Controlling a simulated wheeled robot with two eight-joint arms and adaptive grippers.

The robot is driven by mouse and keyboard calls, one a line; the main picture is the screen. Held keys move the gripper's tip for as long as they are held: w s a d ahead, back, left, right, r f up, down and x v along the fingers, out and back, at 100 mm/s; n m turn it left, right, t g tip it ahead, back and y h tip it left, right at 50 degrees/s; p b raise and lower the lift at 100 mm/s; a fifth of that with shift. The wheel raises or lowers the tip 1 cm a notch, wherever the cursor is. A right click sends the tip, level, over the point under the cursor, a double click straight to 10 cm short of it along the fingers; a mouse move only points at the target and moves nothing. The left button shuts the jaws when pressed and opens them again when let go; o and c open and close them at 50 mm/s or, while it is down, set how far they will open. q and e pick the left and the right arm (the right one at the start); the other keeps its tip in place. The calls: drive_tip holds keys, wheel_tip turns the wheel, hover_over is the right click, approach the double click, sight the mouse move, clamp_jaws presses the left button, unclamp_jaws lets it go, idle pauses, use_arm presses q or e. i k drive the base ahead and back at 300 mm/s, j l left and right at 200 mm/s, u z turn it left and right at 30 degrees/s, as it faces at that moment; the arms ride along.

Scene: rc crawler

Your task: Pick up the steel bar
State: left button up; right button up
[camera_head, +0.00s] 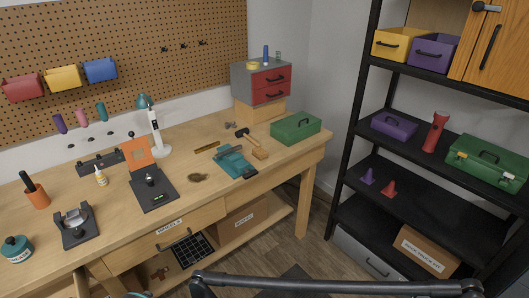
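I cannot pick out the steel bar with certainty. A thin grey bar-like piece (229,153) lies across the top of the teal vise (236,164) at the right part of the workbench; it is too small to tell whether it is a separate bar. A short brown strip (206,146) lies on the bench behind the vise. Neither gripper shows in the head view; only dark arm-like links run along the bottom edge.
The wooden workbench (115,222) also carries a hammer (253,144), a green box (296,127), a red drawer unit (271,84), a black stand (152,189) and an orange cup (37,196). A black shelf (440,192) stands at right, with floor between.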

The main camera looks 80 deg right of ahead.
sight(218, 155)
drive_tip(key=l+z, duration=0.25)
drive_tip(key=z, duration=0.2)
drive_tip(key=l+z, duration=0.3)
drive_tip(key=z, duration=0.15)
drive_tip(key=i+l+z, duration=0.15)
drive_tip(key=z, duration=0.3)
drive_tip(key=i+l+z, duration=0.1)
drive_tip(key=l+z, duration=0.2)
drive_tip(key=z, duration=0.15)
drive_tip(key=i+l, duration=0.55)
drive_tip(key=l, duration=0.15)
